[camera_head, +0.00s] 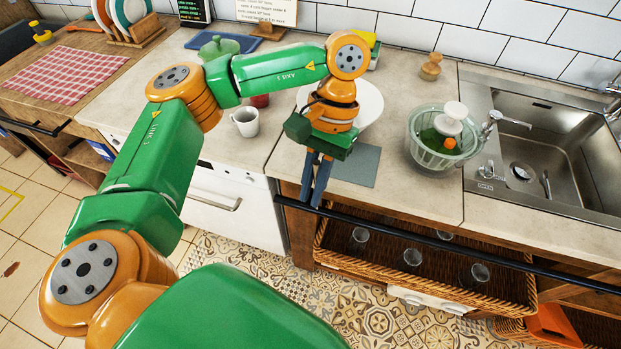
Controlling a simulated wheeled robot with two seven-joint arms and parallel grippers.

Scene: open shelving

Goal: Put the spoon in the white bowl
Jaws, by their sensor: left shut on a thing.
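A wide, round white dish (371,98), which seems to be the white bowl, stands on the counter and is partly hidden behind my left wrist. My left gripper (311,199) points down in front of it, with its fingertips over the counter's front edge and black rail in the picture. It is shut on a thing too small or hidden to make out. I cannot clearly see the spoon; a thin object (546,184) in the sink is too small to name. My right gripper is not in view.
A grey mat (357,166) lies right of the gripper. A white mug (245,122) stands to the left. A translucent green bowl (418,151) with vegetables stands beside the sink (598,185). A wicker basket (340,262) with glasses sits below the counter.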

